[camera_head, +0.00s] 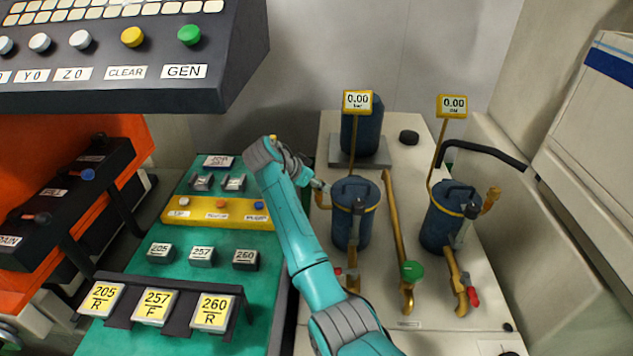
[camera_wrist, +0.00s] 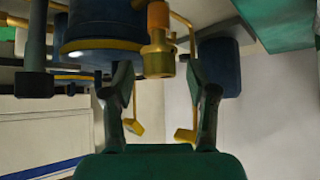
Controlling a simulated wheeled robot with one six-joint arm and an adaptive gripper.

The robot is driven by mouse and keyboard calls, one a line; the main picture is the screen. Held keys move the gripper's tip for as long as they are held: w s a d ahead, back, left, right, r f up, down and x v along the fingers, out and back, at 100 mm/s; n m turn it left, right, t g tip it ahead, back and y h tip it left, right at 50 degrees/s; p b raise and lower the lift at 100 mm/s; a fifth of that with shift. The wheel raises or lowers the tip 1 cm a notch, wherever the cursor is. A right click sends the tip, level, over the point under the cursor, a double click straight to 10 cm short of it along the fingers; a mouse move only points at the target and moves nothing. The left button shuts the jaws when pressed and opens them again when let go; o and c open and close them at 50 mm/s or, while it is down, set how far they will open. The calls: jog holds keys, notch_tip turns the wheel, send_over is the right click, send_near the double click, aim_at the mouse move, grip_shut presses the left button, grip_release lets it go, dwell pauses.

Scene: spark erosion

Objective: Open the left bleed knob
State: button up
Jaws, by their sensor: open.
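The left filter pot (camera_head: 350,228) is a blue canister with a yellow band, and it also shows at the top of the wrist view (camera_wrist: 95,25). Its bleed knob (camera_head: 320,199) is a small brass piece on the pot's left side, partly hidden by my gripper. In the wrist view the brass knob (camera_wrist: 158,58) with its orange part appears between the finger lines, near the tips. My gripper (camera_head: 316,184) is at the left pot's upper left side. In the wrist view my gripper (camera_wrist: 158,80) has its fingers apart, with no clear contact on the knob.
A right filter pot (camera_head: 440,228) has its own brass knob (camera_head: 491,198). Gauges reading 0.00 (camera_head: 357,101) stand on thin posts. A brass pipe with a green handle (camera_head: 412,271) runs between the pots. A blue tank (camera_head: 362,130) stands behind. The control panel (camera_head: 190,95) overhangs at left.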

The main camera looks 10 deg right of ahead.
grip_shut()
jog(key=shift+n+t, duration=0.3)
jog(key=n, duration=0.1)
jog(key=n+t+y, duration=0.1)
jog(key=shift+s+d+n+t, duration=0.15)
jog(key=shift+n+t, duration=0.15)
jog(key=n+y, duration=0.1)
jog(key=n+t+y, duration=0.1)
jog(key=n, duration=0.1)
jog(key=shift+d+n+t+y, duration=0.15)
jog(key=shift+n+t+y, duration=0.15)
jog(key=n+t+y, duration=0.1)
jog(key=n+y, duration=0.2)
jog(key=n, duration=0.1)
jog(key=shift+d, duration=0.15)
jog(key=shift+n+y, duration=1.5)
jog(key=shift+n, duration=0.7)
